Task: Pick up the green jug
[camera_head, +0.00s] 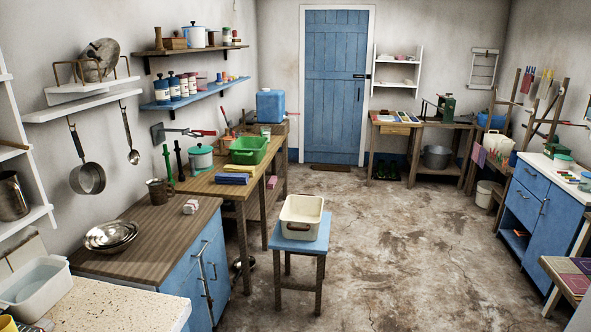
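I cannot clearly make out a green jug. Green things in view are a rectangular green basin (248,150) on the long wooden table and a small pale green vessel (265,131) behind it, too small to identify. A small green-topped container (563,160) is on the blue cabinet at the right. A dark metal jug (157,192) stands on the near left counter. Neither of my grippers is in view.
A blue stool (301,244) with a cream basin (302,217) stands beside the long wooden table (222,187). Metal bowls (110,236) sit on the left counter. The floor (400,240) is open from the stool to the right cabinet (545,208) and back to the blue door (335,88).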

